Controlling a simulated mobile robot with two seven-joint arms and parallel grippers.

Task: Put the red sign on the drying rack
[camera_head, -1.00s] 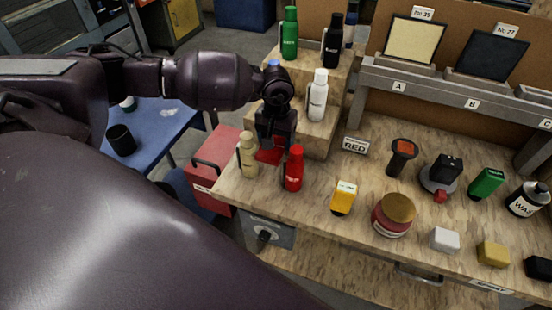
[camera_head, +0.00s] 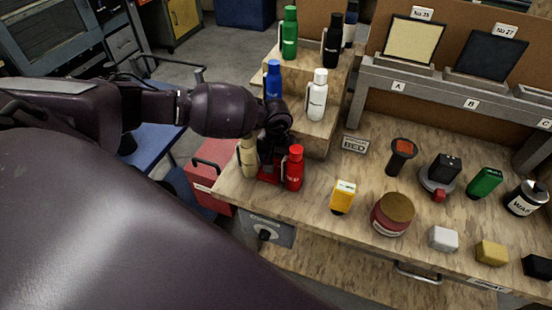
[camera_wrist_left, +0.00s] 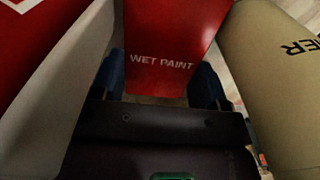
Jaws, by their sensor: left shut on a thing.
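The red sign (camera_head: 268,176) stands low between a cream bottle and a red bottle at the bench's left end. In the left wrist view the sign (camera_wrist_left: 165,45) shows white "WET PAINT" lettering. My left gripper (camera_head: 269,158) is down over it and shut on it, with the blue fingertips on either side in the wrist view. The gripper hides much of the sign in the head view, and I cannot tell whether its foot touches the bench. The grey drying rack (camera_head: 430,95), with places marked A, B and C, stands at the back right. My right gripper is not in view.
The cream bottle (camera_head: 248,158) and red bottle (camera_head: 294,170) stand close on both sides of the gripper. Stepped shelves (camera_head: 313,132) with several bottles rise behind. Panels stand above A (camera_head: 414,40) and B (camera_head: 490,56). Several jars, tools and blocks cover the bench front.

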